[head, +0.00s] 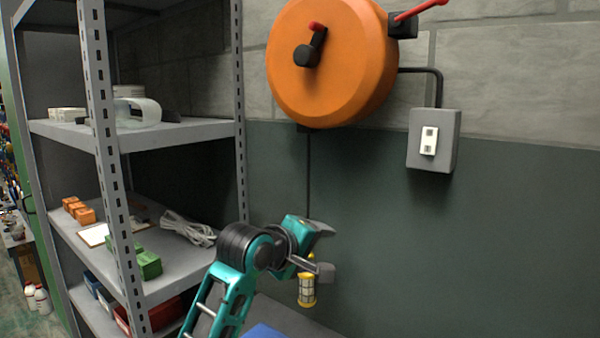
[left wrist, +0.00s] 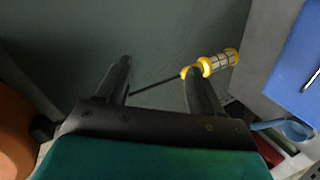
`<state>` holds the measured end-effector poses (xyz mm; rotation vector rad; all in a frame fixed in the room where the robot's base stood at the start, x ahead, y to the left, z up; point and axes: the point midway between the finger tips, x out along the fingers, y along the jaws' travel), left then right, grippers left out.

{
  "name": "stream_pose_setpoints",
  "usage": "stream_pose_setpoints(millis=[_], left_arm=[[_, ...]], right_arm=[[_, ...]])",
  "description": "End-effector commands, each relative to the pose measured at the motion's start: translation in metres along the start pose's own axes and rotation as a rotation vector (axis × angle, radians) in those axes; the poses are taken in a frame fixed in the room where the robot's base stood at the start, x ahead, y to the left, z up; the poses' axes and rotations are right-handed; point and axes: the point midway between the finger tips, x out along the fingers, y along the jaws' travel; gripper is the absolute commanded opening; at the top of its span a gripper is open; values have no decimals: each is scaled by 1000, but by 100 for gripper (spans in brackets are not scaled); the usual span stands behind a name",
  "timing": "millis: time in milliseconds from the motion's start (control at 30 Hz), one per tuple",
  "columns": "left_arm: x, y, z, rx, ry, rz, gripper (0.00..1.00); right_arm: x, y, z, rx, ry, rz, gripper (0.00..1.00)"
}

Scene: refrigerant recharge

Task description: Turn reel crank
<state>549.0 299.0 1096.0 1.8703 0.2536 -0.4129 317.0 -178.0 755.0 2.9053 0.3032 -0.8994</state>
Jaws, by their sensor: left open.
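The orange reel (head: 335,75) is mounted high on the wall. Its black crank arm (head: 317,42) has a red knob (head: 317,26) at the upper end and points up, slightly right. A black cord (head: 308,170) hangs from the reel to a yellow caged work lamp (head: 307,290). My left gripper (head: 321,250) is open, well below the reel, close to the lamp. In the left wrist view, the fingers (left wrist: 158,68) are apart, and the cord (left wrist: 157,84) appears across the space between them. The lamp (left wrist: 220,62) shows beyond the right finger. I cannot tell whether they touch.
A grey metal shelf (head: 180,135) stands left, with orange boxes (head: 80,210), green boxes (head: 148,264) and a coiled white cable (head: 188,228). A grey switch box (head: 447,140) and a red lever (head: 420,11) are right of the reel. The wall below is clear.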

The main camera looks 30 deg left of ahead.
Motion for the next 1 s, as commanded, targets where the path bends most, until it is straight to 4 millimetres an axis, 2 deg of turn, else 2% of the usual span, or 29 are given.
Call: stream_pose_setpoints(millis=[33,100,267,400,500,600,700,833,1000], left_arm=[[-12,32,-20,-96,15,43,67],[-30,67,-41,-238,18,88,67],[-84,139,-84,-556,-7,199,67],[-143,188,-114,-816,-63,290,67],[-182,212,-130,-969,-112,341,67],[-212,226,-139,-1080,-155,375,67],[-231,233,-144,-1147,-186,393,67],[-236,238,-146,-1181,-201,398,67],[-216,246,-147,-1182,-200,394,67]], right_arm=[[0,0,0,0,0,0,43],[-1,0,0,1,-1,0,43],[-1,-1,0,3,-2,-1,43],[-2,-1,0,4,-3,-1,43],[-2,-1,0,4,-3,-1,43],[-2,-1,0,4,-3,-1,43],[-2,-1,0,4,-3,-1,43],[-2,-1,-1,4,-3,-1,43],[-5,-1,-4,4,-3,-1,43]])
